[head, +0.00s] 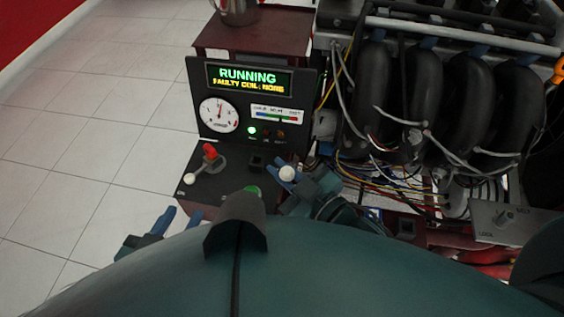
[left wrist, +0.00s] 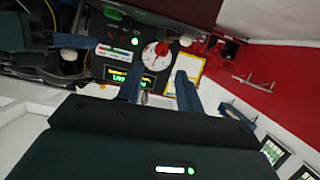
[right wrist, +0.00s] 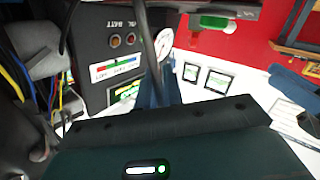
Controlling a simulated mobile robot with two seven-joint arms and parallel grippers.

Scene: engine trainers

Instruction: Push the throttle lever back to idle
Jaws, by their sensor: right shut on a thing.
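The throttle lever appears to be the one with the white ball knob (head: 287,173) at the console's right side. My right gripper (head: 292,182) is at this knob, with its fingers shut on the lever just below the ball. A dark rod (right wrist: 150,42) rises from between its fingers in the right wrist view. The lever's base is hidden by my gripper and arm. My left gripper (head: 182,214) is open and empty, low at the left beside the console; its two fingers stand apart in the left wrist view (left wrist: 159,88).
The console (head: 225,185) also carries a red knob (head: 210,150), another white knob (head: 190,178), a round gauge (head: 219,115) and a display (head: 248,80) reading RUNNING. The engine (head: 425,90) with loose wires stands close on the right. The tiled floor at left is free.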

